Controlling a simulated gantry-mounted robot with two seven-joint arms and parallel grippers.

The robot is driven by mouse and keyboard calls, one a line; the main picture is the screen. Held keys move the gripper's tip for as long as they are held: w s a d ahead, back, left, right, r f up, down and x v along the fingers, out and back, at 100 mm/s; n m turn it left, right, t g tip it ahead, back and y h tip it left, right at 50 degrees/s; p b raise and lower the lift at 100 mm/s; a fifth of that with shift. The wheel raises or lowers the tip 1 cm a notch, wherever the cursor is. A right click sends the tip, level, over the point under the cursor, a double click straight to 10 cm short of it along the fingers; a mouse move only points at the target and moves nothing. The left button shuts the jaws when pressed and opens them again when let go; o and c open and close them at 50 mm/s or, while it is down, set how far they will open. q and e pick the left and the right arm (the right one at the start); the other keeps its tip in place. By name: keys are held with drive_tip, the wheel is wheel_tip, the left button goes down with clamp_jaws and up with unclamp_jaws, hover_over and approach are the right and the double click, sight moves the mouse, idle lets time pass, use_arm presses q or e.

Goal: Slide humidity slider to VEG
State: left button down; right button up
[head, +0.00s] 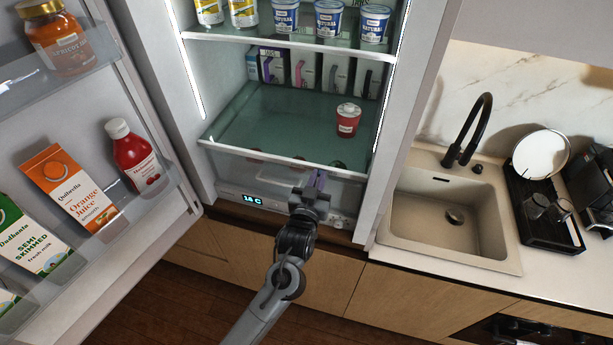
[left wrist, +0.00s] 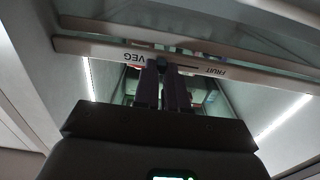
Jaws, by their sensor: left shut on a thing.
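The humidity slider (left wrist: 161,62) is a small dark knob on a pale strip (left wrist: 105,52) along the drawer front under the fridge's lowest shelf. The strip reads VEG at its left and FRUIT at its right in the left wrist view, with the letters upside down. My left gripper (left wrist: 163,80) is shut on the knob, its two purple-grey fingers on either side of it. The knob sits close beside the VEG lettering, with a dark groove running toward FRUIT. In the head view my left gripper (head: 318,180) reaches the drawer front and hides the knob. My right gripper is not in view.
The fridge door (head: 95,120) stands open at the left, holding bottles and cartons. A red tub (head: 348,119) stands on the glass shelf (head: 270,125) above the drawer. A sink (head: 440,215) is at the right.

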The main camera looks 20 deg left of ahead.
use_arm(q)
drive_tip(key=shift+d+f, duration=0.1)
drive_tip(key=shift+d, duration=0.05)
drive_tip(key=c, duration=1.2)
unclamp_jaws()
drive_tip(key=shift+d, duration=0.1)
drive_tip(key=shift+o, duration=0.2)
drive_tip(key=shift+s, duration=0.1)
drive_tip(key=s+b, duration=0.1)
drive_tip(key=s, duration=0.9)
drive_tip(key=shift+s+d, duration=0.2)
drive_tip(key=shift+s, duration=0.1)
